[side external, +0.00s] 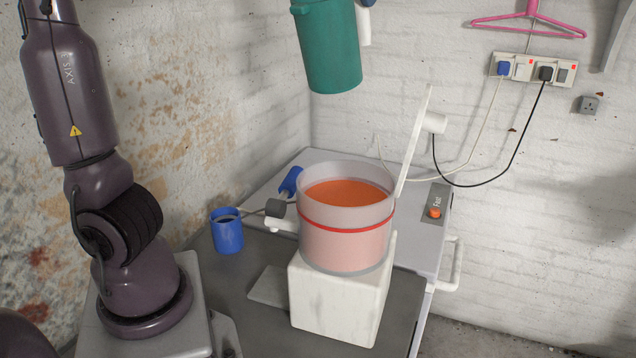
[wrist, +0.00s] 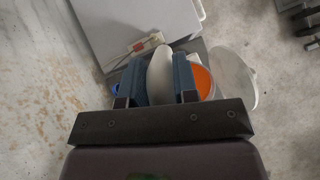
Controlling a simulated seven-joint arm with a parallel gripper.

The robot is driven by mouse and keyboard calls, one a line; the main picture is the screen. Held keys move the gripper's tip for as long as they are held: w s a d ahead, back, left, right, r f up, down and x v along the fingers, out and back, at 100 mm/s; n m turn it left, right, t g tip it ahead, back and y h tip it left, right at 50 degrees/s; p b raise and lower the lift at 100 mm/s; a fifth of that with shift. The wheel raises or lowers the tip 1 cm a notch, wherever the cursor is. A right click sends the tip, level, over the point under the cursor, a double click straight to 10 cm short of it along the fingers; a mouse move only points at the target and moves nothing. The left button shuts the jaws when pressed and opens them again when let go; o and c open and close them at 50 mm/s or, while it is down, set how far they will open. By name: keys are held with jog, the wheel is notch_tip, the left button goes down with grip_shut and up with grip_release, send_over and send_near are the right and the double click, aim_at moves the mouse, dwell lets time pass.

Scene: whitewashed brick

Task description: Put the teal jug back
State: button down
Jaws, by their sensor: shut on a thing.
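The teal jug (side external: 330,45) hangs high in the air at the top of the side view, nearly upright, its top cut off by the frame. Its white handle (side external: 364,22) is on its right side. My gripper (wrist: 160,72) shows two dark blue fingers in the wrist view, closed on the pale handle (wrist: 160,76) between them. Only a bit of blue finger shows at the top edge of the side view. The jug's teal body cannot be made out in the wrist view, and its contents are hidden.
A translucent tub (side external: 345,240) of orange liquid stands on a white block (side external: 335,300), its white lid (side external: 415,140) raised. A blue mug (side external: 227,232) stands left. A pale-topped unit (side external: 320,158) is behind. Cables hang from wall sockets (side external: 533,70); a pink hanger (side external: 530,20) is above.

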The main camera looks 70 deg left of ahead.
jog(key=d+r+m+h, duration=0.1)
jog(key=d+r+m, duration=0.1)
jog(key=d+r, duration=0.6)
jog(key=d+f+m+h, duration=0.1)
jog(key=d+m+h, duration=0.1)
jog(key=d, duration=0.6)
jog(key=w+d+f+m+h, duration=0.1)
jog(key=w+d+f+m, duration=0.1)
jog(key=d+f, duration=0.7)
jog(key=s+d+f+m+g+h, duration=0.15)
jog(key=d+f, duration=0.25)
jog(key=f, duration=0.7)
jog(key=s+d+f+m+g+h, duration=0.1)
jog(key=s+d+f+m, duration=0.2)
jog(key=f, duration=0.8)
jog(key=s+d+f+m, duration=0.1)
jog(key=s+f, duration=0.2)
jog(key=f, duration=0.4)
jog(key=s+d+f+m, duration=0.1)
jog(key=s+f+m, duration=0.1)
jog(key=f, duration=0.5)
jog(key=s+d+f+m+g, duration=0.1)
jog(key=s+d+f, duration=0.1)
jog(key=s+f, duration=0.2)
jog(key=shift+s+f+h, duration=0.25)
jog(key=shift+f+h, duration=0.2)
jog(key=shift+f, duration=1.15)
jog(key=c, duration=0.9)
grip_release()
